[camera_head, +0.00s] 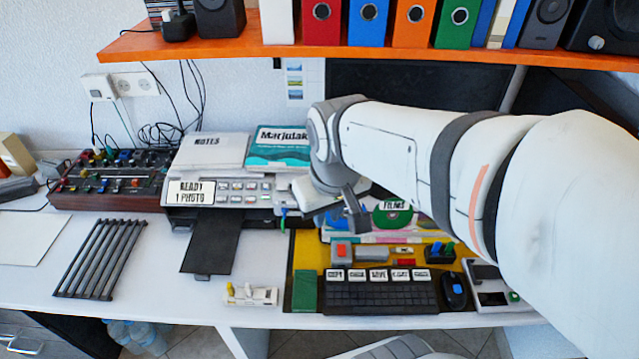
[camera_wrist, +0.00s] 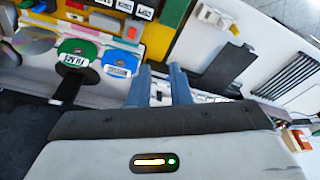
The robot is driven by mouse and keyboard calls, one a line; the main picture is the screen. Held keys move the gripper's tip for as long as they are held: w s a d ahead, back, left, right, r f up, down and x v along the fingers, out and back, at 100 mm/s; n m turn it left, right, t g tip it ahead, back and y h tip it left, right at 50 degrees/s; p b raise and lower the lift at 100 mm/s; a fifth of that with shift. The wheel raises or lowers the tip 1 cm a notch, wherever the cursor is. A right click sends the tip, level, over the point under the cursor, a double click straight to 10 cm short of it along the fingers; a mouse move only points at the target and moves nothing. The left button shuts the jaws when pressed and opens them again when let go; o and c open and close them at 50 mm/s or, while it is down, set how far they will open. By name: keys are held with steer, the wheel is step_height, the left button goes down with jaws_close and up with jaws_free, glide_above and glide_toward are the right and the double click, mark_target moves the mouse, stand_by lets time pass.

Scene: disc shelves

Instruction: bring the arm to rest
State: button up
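My gripper (camera_head: 352,212) hangs at the end of my white arm, over the back of the desk beside the printer. In the wrist view its two blue-grey fingers (camera_wrist: 160,72) stand apart with a gap between them, and I see nothing held. A green disc labelled FILMS (camera_head: 393,215) lies just right of the gripper; it also shows in the wrist view (camera_wrist: 78,48). A blue-labelled disc (camera_wrist: 118,62) and a silver disc (camera_wrist: 35,40) lie near it. My arm hides part of the desk's right side.
An orange shelf (camera_head: 300,53) with binders and speakers runs above. The printer (camera_head: 225,185) carries notes and a teal book (camera_head: 278,155). A mixer (camera_head: 110,180), black rack (camera_head: 100,258), keyboard (camera_head: 380,297) and mouse (camera_head: 454,291) stand on the desk.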

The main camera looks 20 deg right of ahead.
steer(key=s, duration=0.1)
steer(key=s+d+m, duration=0.1)
steer(key=shift+s+d+f+m, duration=0.15)
steer(key=shift+s+f+m, duration=0.15)
steer(key=shift+s+f, duration=0.1)
